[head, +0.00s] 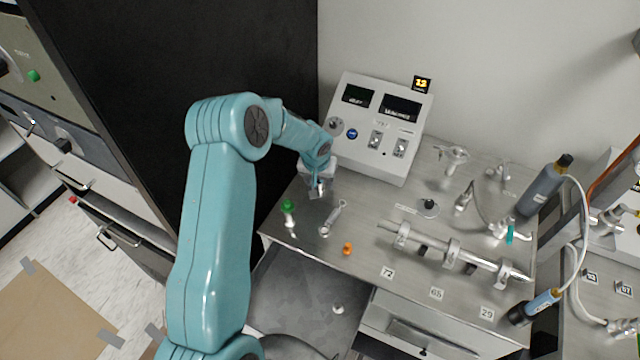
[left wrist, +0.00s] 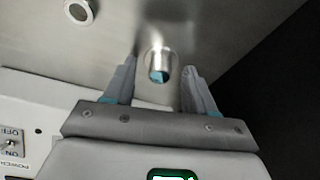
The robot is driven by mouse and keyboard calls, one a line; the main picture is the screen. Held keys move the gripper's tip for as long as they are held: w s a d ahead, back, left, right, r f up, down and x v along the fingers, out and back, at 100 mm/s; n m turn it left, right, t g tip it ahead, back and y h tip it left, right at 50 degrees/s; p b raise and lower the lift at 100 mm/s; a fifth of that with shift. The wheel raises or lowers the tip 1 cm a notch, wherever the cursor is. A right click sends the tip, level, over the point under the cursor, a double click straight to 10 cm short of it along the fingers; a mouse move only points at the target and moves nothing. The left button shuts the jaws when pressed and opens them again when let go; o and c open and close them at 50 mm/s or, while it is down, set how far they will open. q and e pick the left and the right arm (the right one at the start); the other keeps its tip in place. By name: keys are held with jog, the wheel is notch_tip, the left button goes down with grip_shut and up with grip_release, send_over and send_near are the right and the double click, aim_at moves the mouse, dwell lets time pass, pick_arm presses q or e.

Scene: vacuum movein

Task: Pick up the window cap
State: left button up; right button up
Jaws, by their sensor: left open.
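A small shiny metal cylinder with a teal patch on its end, which I take to be the window cap (left wrist: 158,64), stands between my left fingertips in the left wrist view. My left gripper (left wrist: 158,85) is open, with one finger on each side of it and gaps showing. In the head view my left gripper (head: 318,189) is low over the left back part of the metal bench, in front of the control box; the cap is mostly hidden there. My right gripper is not in view.
The white control box (head: 376,128) stands close behind my gripper, and a black cabinet (head: 235,60) is to the left. A green-topped part (head: 289,209), a metal ring-ended part (head: 333,218) and an orange piece (head: 347,249) lie in front. Metal tubing (head: 455,254) fills the right.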

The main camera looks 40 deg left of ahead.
pick_arm(q)
jog(key=shift+d+r, duration=0.15)
jog(key=shift+d, duration=0.05)
jog(key=shift+s+r, duration=0.1)
jog(key=shift+s, duration=0.05)
jog(key=shift+c, duration=1)
jog(key=shift+a, duration=0.15)
grip_shut()
